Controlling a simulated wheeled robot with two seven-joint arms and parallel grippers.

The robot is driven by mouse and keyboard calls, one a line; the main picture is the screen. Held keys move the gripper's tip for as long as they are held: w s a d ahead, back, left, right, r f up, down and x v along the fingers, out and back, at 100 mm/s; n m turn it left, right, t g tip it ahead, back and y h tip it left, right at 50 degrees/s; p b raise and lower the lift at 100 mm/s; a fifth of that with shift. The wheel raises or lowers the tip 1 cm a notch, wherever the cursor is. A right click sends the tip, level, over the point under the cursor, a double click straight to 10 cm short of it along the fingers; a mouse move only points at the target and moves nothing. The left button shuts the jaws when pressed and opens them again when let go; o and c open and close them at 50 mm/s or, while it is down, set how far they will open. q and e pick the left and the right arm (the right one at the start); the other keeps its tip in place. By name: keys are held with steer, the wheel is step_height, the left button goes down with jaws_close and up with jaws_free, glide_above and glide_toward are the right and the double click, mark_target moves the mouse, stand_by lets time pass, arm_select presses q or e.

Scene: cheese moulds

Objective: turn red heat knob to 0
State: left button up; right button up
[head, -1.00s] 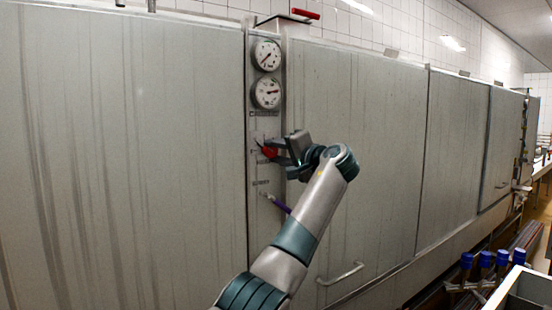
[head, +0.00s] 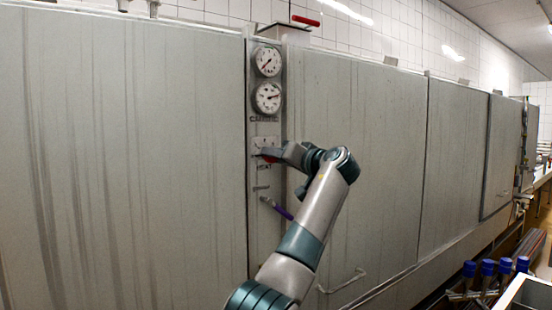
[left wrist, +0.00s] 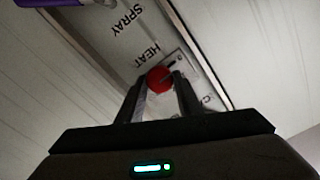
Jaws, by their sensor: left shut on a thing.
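The red heat knob (left wrist: 159,79) is on the narrow metal control strip, beside the printed word HEAT in the left wrist view. In the head view only a bit of red (head: 269,157) shows, as my gripper covers most of it. My left gripper (head: 272,153) reaches the strip from the right. In the left wrist view its two dark fingers (left wrist: 160,92) stand on either side of the red knob, shut on it. The pointer's exact reading cannot be made out. My right gripper is in neither view.
Two round dials (head: 267,97) sit above the knob on the strip. A purple-handled lever (head: 277,207), also at the top of the left wrist view (left wrist: 48,3), is below it. Flat metal panels flank the strip. Blue-capped valves (head: 488,268) stand at lower right.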

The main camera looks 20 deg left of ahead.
arm_select(q)
steer(key=shift+f, duration=0.2)
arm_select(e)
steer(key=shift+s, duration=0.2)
arm_select(q)
steer(key=o, duration=0.9)
steer(key=shift+o, duration=0.6)
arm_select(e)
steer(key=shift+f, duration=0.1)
arm_select(q)
steer(key=shift+r, duration=0.15)
steer(key=b+v, duration=0.5)
steer(key=v, duration=1.2)
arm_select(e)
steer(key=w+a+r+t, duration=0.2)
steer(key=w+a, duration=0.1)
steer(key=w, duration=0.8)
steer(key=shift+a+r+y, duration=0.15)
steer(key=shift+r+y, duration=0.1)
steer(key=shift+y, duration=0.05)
